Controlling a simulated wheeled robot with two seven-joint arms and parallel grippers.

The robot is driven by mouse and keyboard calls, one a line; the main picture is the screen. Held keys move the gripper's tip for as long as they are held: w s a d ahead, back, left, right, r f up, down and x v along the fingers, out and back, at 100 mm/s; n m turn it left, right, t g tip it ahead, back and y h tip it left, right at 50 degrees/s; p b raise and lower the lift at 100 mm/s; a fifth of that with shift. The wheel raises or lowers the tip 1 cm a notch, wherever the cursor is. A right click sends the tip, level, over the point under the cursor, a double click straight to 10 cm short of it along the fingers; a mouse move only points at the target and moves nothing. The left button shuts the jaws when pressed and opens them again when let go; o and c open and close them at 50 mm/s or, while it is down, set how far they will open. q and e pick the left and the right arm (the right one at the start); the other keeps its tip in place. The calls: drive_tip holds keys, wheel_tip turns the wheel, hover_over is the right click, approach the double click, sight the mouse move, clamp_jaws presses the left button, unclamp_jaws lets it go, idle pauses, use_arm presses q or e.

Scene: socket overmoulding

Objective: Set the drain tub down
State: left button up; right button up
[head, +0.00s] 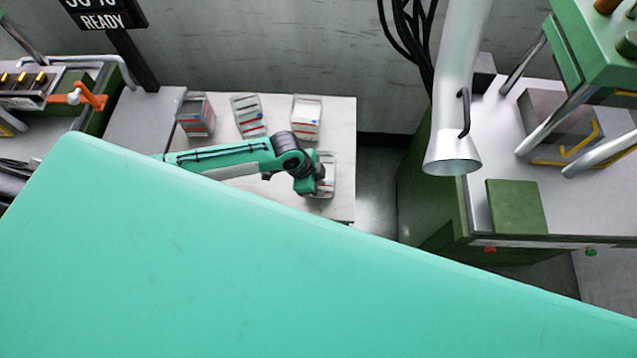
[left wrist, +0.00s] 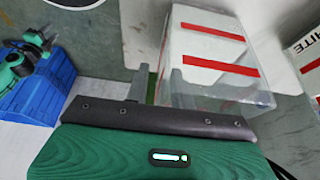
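My left gripper (head: 322,189) is at the right side of the pale table, over a clear tub (head: 328,168) with white contents. In the left wrist view the clear tub (left wrist: 218,68) holds a white block with red stripes. The two fingers of the left gripper (left wrist: 156,85) stand a little apart at the tub's near left edge, with the clear wall seemingly between them. Whether they press on it cannot be told. The tub's underside is hidden, so its contact with the table is unclear.
Three similar clear tubs stand along the table's back: left (head: 196,115), middle (head: 249,116) and right (head: 306,118). A green machine (head: 515,205) and a metal duct (head: 452,150) stand to the right. A blue crate (left wrist: 38,85) shows in the left wrist view.

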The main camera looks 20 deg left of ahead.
use_arm(q)
drive_tip(key=b+v, duration=0.2)
drive_tip(key=v, duration=1)
drive_tip(key=shift+r, duration=0.15)
